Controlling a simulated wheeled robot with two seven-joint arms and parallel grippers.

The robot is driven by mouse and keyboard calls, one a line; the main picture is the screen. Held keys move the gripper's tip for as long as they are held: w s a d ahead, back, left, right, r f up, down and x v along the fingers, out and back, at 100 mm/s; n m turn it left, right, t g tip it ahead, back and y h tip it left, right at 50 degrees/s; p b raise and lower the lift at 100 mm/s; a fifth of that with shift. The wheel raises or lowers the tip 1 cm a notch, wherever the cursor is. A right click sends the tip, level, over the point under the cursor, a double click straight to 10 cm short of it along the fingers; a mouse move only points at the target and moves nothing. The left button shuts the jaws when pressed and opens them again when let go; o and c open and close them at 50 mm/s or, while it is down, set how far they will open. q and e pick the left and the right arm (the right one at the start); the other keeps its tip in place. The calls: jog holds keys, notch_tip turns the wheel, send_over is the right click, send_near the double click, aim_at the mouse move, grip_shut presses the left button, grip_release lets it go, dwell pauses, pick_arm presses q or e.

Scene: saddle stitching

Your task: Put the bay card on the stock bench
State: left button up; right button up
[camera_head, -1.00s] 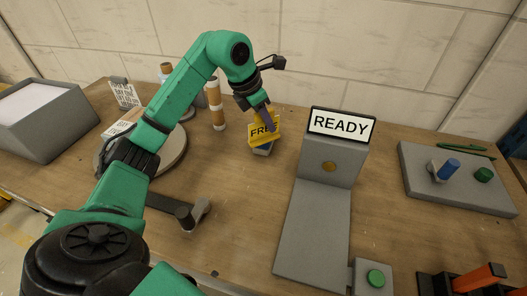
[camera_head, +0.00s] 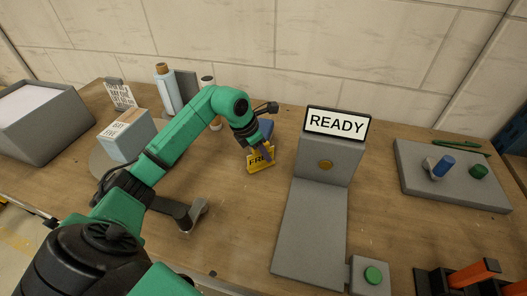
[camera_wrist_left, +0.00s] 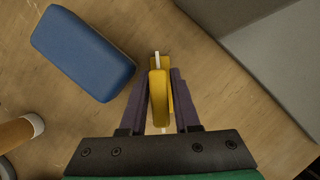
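The yellow bay card (camera_head: 260,159), with FREE lettering partly hidden by a finger, is upright just in front of a blue block (camera_head: 266,127). My left gripper (camera_head: 256,146) comes down on it from above. In the left wrist view the card (camera_wrist_left: 159,95) is edge-on between the two dark fingers (camera_wrist_left: 160,92), which look shut on it. The wooden bench top (camera_head: 225,230) lies beneath; I cannot tell whether the card's lower edge touches it. The blue block (camera_wrist_left: 84,52) also lies apart from the fingers there. My right gripper is out of view.
A grey stand with a READY sign (camera_head: 337,122) is right of the card. Left are a box (camera_head: 127,135) on a round plate and a grey bin (camera_head: 45,120). A grey tray (camera_head: 450,185) is at right. Bare wood lies in front of the card.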

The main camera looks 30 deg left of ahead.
pick_arm(q)
jog(key=shift+r, duration=0.25)
jog(key=v, duration=1.1)
jog(key=shift+r+b, duration=0.4)
jog(key=shift+s+a+f, duration=0.1)
jog(key=shift+s, duration=0.05)
